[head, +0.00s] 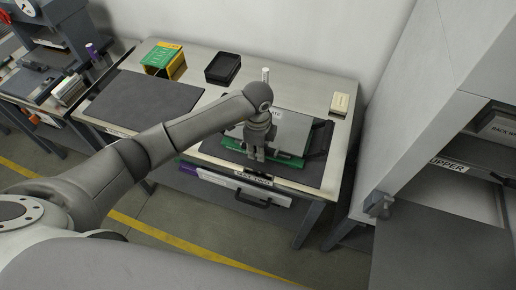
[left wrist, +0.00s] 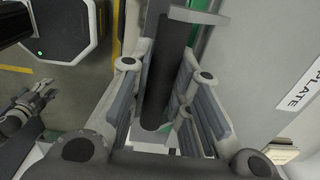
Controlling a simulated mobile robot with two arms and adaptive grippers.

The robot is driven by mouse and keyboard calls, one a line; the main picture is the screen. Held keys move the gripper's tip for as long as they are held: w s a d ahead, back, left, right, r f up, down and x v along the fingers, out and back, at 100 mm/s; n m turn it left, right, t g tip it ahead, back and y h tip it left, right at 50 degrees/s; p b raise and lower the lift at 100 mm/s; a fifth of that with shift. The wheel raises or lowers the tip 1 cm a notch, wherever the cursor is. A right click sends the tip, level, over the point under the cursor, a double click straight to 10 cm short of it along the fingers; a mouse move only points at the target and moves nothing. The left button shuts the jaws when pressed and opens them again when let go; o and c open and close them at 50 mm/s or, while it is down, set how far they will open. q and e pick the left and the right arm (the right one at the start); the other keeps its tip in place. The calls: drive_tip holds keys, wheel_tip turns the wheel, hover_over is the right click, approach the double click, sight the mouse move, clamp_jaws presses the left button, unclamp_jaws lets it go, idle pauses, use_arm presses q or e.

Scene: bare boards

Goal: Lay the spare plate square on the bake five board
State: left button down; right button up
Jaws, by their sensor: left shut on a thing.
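The spare plate (head: 290,130) is a flat grey sheet with a white label, over a green board (head: 286,160) on the front dark mat. Green shows along the plate's front edge; whether the plate touches the board I cannot tell. My left gripper (head: 256,152) is above the plate's front left part, pointing down. In the left wrist view its fingers (left wrist: 165,110) are shut around a dark upright bar (left wrist: 172,70); the plate's label (left wrist: 297,92) reads PLATE. What seems to be my right gripper (left wrist: 28,108) shows small at the left there; its jaws are unclear.
The bench has a bare dark mat (head: 140,105) at left, a green and yellow box (head: 163,58), a black tray (head: 223,68) and a small cream block (head: 340,103). A grey cabinet (head: 440,90) with open shelves stands close at right. A drawer handle (head: 253,200) juts out below.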

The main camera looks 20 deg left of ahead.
use_arm(q)
drive_tip(key=shift+f, duration=0.25)
drive_tip(key=c, duration=1.3)
unclamp_jaws()
drive_tip(key=shift+o, duration=0.2)
drive_tip(key=shift+s, duration=0.15)
wheel_tip(320, 180, up, 12)
drive_tip(key=shift+r, duration=0.1)
wheel_tip(320, 180, up, 12)
drive_tip(key=shift+s, duration=0.2)
